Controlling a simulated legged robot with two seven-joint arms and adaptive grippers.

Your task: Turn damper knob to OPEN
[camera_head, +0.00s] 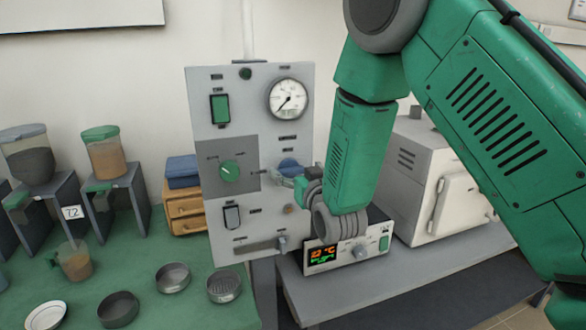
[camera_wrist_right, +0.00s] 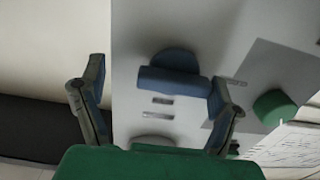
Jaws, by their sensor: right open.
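A grey control panel (camera_head: 205,160) stands upright, with a blue knob (camera_head: 289,165) at its right edge and a green knob (camera_head: 230,170) on a darker square. The labels are too small to read, so I cannot tell which is the damper knob. My right gripper (camera_head: 293,180) is at the blue knob, partly hiding it. In the right wrist view my gripper (camera_wrist_right: 157,95) is open, its fingers on either side of the blue knob's bar (camera_wrist_right: 172,83). The right-hand finger is close to the bar's end; contact is unclear. The green knob (camera_wrist_right: 273,108) lies to the right. My left gripper is out of view.
A round gauge (camera_head: 289,99), a green switch (camera_head: 220,109) and a lower switch (camera_head: 232,215) are on the panel. A controller with a lit display (camera_head: 322,255) and a white furnace (camera_head: 430,185) stand right. Dishes (camera_head: 173,277) and hoppers (camera_head: 105,155) are left.

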